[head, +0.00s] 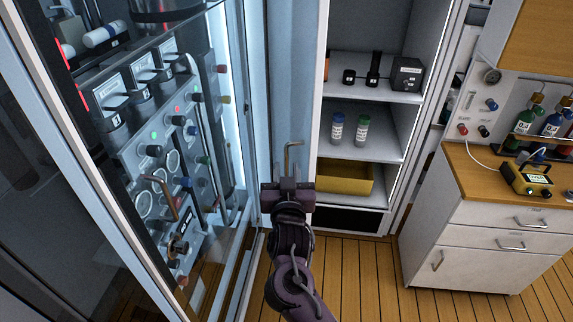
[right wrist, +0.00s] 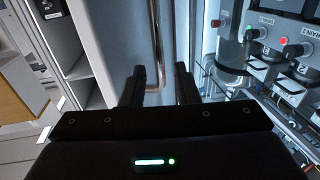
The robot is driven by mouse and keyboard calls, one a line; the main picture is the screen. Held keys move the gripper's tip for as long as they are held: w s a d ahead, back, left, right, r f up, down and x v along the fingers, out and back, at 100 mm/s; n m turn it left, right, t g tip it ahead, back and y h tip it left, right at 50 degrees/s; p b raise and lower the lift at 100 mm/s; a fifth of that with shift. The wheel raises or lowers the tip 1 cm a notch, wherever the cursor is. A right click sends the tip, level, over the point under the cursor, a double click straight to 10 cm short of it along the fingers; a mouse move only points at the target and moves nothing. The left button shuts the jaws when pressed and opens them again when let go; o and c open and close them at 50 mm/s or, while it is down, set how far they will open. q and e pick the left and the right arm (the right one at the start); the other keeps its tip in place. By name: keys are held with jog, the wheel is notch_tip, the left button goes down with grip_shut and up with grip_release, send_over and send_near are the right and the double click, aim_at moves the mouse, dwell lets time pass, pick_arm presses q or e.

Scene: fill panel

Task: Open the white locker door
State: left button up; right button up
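The white locker door (head: 290,75) looks pale blue and stands swung out at an angle, with the locker's shelves showing past its edge. My right gripper (head: 288,183) is at the handle's lower part. In the right wrist view, the gripper (right wrist: 160,88) has its two dark fingers apart, on either side of the handle (right wrist: 154,50). I see gaps beside the handle, so the fingers do not appear clamped on it. My left gripper is not in view.
Locker shelves (head: 362,128) hold bottles, dark devices and a yellow bin (head: 345,178). A glass-fronted equipment cabinet (head: 236,95) stands close on the left. A white drawer unit (head: 490,235) with a wooden top is at the right. Wooden floor (head: 365,275) between them is clear.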

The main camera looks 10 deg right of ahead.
jog(key=shift+s+a, duration=0.15)
jog(key=shift+s, duration=1.1)
